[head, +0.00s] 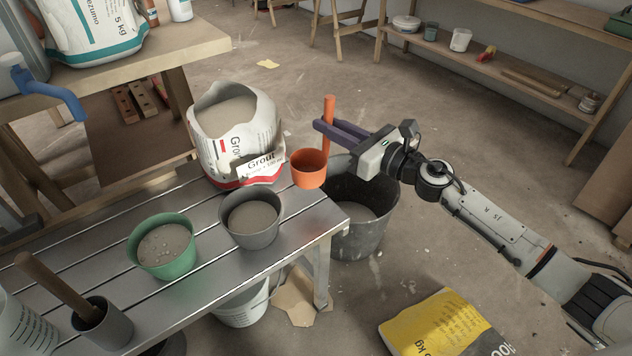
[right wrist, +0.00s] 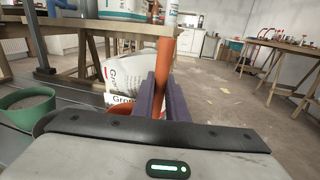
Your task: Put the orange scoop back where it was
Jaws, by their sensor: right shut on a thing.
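The orange scoop (head: 308,169) has a round cup and an upright handle. My right gripper (head: 326,128) is shut on the handle, and the right wrist view shows the handle (right wrist: 163,75) between its purple fingers (right wrist: 162,97). In the head view the cup appears at the end of the slatted bench (head: 210,286), just right of the grout bag; I cannot tell whether it touches the bench. The open grout bag (head: 236,125) stands on the bench with grey powder inside and a "Grout" label (head: 261,164) at its front. My left gripper is not in view.
A green bucket (head: 163,262) and a grey bucket (head: 250,231), both with grey powder, stand on the bench. A dark bucket (head: 372,236) stands on the floor beyond the bench end. A yellow bag (head: 440,325) lies on the floor.

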